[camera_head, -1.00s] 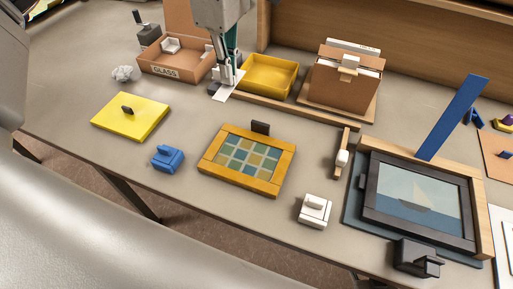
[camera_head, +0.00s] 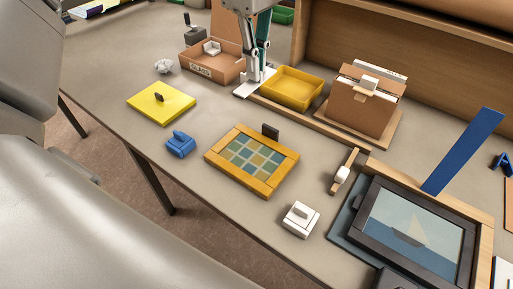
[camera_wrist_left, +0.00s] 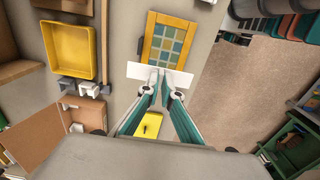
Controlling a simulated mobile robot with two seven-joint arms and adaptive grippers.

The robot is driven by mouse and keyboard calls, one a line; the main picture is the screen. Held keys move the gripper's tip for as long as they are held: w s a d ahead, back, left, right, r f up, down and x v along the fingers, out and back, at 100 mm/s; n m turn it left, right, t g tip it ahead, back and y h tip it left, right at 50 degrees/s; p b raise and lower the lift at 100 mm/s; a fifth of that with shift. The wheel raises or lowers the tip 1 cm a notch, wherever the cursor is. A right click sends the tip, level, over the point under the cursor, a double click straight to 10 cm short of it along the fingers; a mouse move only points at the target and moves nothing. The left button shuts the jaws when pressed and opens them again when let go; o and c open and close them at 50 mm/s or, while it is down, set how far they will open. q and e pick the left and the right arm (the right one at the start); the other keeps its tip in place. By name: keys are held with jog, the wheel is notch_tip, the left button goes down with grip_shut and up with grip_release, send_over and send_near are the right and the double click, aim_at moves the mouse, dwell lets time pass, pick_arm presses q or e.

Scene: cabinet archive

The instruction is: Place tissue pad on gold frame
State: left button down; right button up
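The tissue pad appears to be the thin white sheet (camera_head: 243,90) between the tips of my left gripper (camera_head: 256,78). In the left wrist view the sheet (camera_wrist_left: 178,78) spans the nearly closed fingertips (camera_wrist_left: 160,84), so the gripper is shut on it. The gold frame (camera_head: 222,164) lies flat on the table, with a picture of blue, green and yellow squares inside it. A dark tab stands at its back edge. In the left wrist view the frame (camera_wrist_left: 151,32) is just beyond the sheet, and the sheet is apart from the picture. My right gripper is not in view.
A yellow tray (camera_head: 290,97) stands beside the left gripper, next to a brown box labelled GLASS (camera_head: 205,72). A yellow pad with a dark knob (camera_head: 150,108), a blue block (camera_head: 180,145) and a white block (camera_head: 300,222) lie around the frame. A dark-framed boat picture (camera_head: 385,265) is at the right.

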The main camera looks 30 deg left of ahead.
pick_arm(q)
notch_tip(320, 180, down, 20)
jog(key=shift+r+b, duration=0.1)
jog(key=shift+b, duration=0.65)
jog(key=shift+s, duration=0.1)
jog(key=shift+f, duration=0.55)
jog(key=c, duration=2.3)
grip_release()
jog(key=shift+r, duration=0.1)
